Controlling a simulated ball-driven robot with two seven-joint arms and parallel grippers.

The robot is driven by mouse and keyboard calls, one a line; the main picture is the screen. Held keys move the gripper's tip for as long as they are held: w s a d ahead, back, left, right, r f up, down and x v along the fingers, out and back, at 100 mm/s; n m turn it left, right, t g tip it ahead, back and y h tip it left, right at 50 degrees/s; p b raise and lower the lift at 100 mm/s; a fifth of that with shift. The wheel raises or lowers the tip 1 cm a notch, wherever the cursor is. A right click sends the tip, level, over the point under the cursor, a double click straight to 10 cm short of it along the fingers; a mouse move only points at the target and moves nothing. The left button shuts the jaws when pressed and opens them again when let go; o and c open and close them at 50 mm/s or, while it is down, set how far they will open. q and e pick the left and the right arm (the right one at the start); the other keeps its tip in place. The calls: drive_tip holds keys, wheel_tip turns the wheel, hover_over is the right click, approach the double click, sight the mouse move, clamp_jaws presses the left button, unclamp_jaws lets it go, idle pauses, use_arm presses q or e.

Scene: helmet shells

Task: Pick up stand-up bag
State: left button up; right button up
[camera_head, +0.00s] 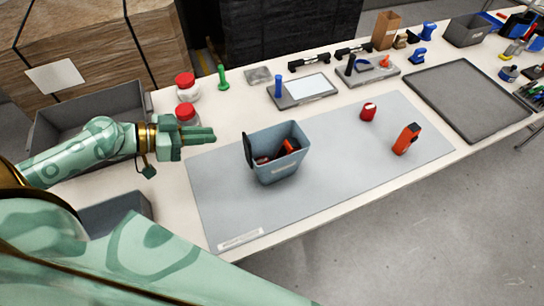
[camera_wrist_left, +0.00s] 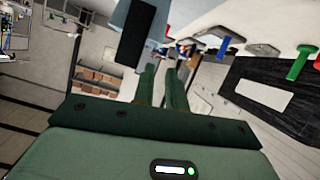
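A brown upright object (camera_head: 386,30) that looks like the stand-up bag stands at the far back of the table in the head view; small details are unclear. My left gripper (camera_head: 212,137) is over the left part of the table, far from the bag, with its fingers pointing right. The wrist view shows its two fingers (camera_wrist_left: 161,90) a little apart, with nothing between them. My right gripper is not in view.
A blue-grey bin (camera_head: 280,172) with red and dark items stands on the grey mat (camera_head: 340,182), right of my left gripper. Red-lidded jars (camera_head: 186,87) stand close behind my gripper. Two red items (camera_head: 405,139) (camera_head: 368,111) stand on the mat. A dark tray (camera_head: 470,100) lies at right.

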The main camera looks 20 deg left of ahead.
use_arm(q)
drive_tip(key=p+x, duration=0.1)
drive_tip(key=x, duration=1.1)
drive_tip(key=shift+w+d+r, duration=0.1)
drive_tip(key=shift+w, duration=0.1)
drive_tip(key=shift+w+d, duration=0.1)
clamp_jaws()
